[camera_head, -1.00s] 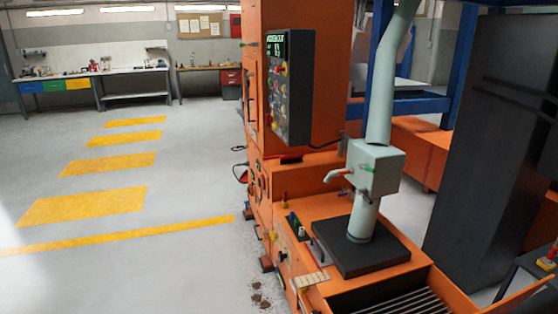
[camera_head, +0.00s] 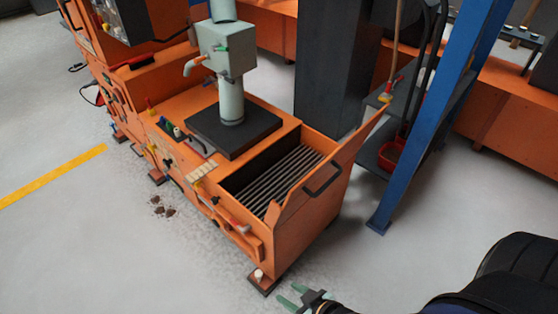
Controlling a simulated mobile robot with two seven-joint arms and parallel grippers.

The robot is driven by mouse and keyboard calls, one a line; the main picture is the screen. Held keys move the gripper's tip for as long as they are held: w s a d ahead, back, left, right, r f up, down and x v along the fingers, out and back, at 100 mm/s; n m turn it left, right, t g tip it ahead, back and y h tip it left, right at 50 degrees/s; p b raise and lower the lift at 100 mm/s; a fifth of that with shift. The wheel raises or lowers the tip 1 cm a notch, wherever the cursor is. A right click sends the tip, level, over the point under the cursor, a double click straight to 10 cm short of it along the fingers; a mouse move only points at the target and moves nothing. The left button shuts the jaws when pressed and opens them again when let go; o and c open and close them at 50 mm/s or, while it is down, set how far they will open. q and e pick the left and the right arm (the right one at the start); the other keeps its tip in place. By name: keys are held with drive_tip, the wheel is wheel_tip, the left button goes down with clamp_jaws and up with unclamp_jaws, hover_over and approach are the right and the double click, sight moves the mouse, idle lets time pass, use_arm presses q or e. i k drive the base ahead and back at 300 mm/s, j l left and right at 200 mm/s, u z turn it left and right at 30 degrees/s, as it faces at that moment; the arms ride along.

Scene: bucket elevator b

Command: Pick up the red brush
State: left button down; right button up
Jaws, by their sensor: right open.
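I cannot pick out the red brush with certainty. A dark and red elongated item (camera_head: 132,62) lies on the ledge of the orange machine (camera_head: 310,215) at upper left; it is too small to tell whether it is a brush. A red pan-like object (camera_head: 391,152) sits on a dark stand at right, beside upright handles. My right gripper (camera_head: 300,296) is at the bottom edge, low in front of the machine's near corner. Its green fingers are apart and empty, away from both red items. My left gripper is out of view.
The machine has an open bin with a bar grate (camera_head: 285,180) and a handle at its near end. A blue post (camera_head: 425,125) stands to the right. Dark debris (camera_head: 162,207) lies on the floor at left. Floor is clear in front.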

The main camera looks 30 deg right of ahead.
sight(148, 58)
drive_tip(key=i+j+u, duration=0.25)
drive_tip(key=i+u, duration=0.15)
drive_tip(key=i, duration=0.2)
drive_tip(key=i+j+u, duration=0.1)
drive_tip(key=i+u, duration=0.25)
drive_tip(key=i, duration=1.65)
drive_tip(key=i+z, duration=0.15)
drive_tip(key=i, duration=0.3)
drive_tip(key=i+j+z, duration=0.1)
drive_tip(key=i, duration=0.3)
drive_tip(key=i+j+z, duration=0.15)
drive_tip(key=i, duration=0.3)
drive_tip(key=i+j+z, duration=0.15)
drive_tip(key=i+z, duration=0.25)
drive_tip(key=i+j+z, duration=0.2)
drive_tip(key=z, duration=0.2)
drive_tip(key=i+j+z, duration=0.2)
drive_tip(key=j+z, duration=0.25)
drive_tip(key=i+j+z, duration=0.2)
drive_tip(key=j+z, duration=0.2)
drive_tip(key=i+j+z, duration=0.1)
drive_tip(key=j+z, duration=0.7)
drive_tip(key=j, duration=0.15)
